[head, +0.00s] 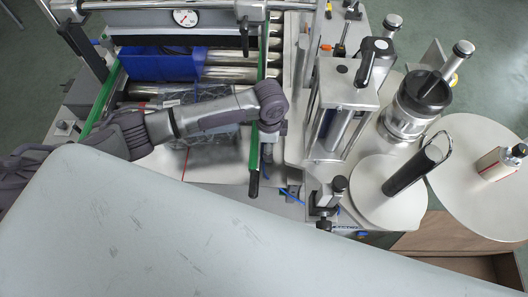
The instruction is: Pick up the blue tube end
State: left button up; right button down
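A thin blue tube (292,196) shows as a short curved piece beside the machine's right edge, just right of the green rail's black end. Which part of it is the free end is too small to tell. My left arm reaches in from the left across the conveyor. My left gripper (268,133) is at the end of this arm, above the green rail and up the picture from the blue tube, apart from it. It is seen from above and its fingers are hidden by the wrist. My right gripper is not in view.
A blue bin (160,64) sits on the conveyor rollers. A green rail (255,150) runs beside them. A clear-walled press unit (345,95), a metal canister (412,105) and a round plate (385,195) stand at right. A large grey panel (180,235) fills the lower left.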

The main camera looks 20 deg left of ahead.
pick_arm(q)
jog(key=shift+s+f, duration=0.1)
jog(key=shift+f, duration=0.05)
jog(key=shift+c, duration=1.2)
jog(key=shift+s, duration=0.1)
jog(key=shift+c, duration=0.2)
jog(key=shift+a+f, duration=0.1)
jog(key=shift+s+p, duration=0.1)
jog(key=shift+p, duration=0.2)
